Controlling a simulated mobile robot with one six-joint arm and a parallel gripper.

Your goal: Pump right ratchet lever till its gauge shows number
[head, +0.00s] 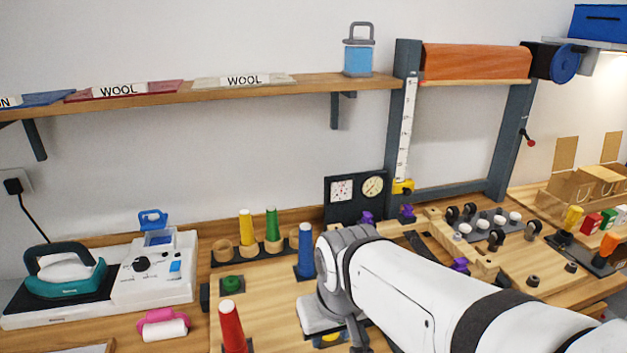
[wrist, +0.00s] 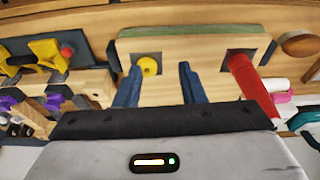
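Two gauges stand on a dark panel behind the board: a square white dial (head: 341,190) on the left and a round cream dial (head: 373,186) on the right. Their readings are too small to tell. Purple knobs (head: 367,217) and (head: 407,212) stand just below the panel; I cannot tell which part is the right ratchet lever. My gripper is mostly hidden behind my arm in the head view. In the wrist view my gripper (wrist: 159,85) has its two blue fingers apart, with nothing between the tips. A yellow piece (wrist: 149,65) on a dark square base shows just beyond them.
A red cone (head: 230,325) stands left of my gripper; it also shows in the wrist view (wrist: 252,82). A blue cone (head: 305,250) stands behind my wrist. An iron (head: 65,272) is far left. Black knobs and white buttons (head: 482,229) crowd the right.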

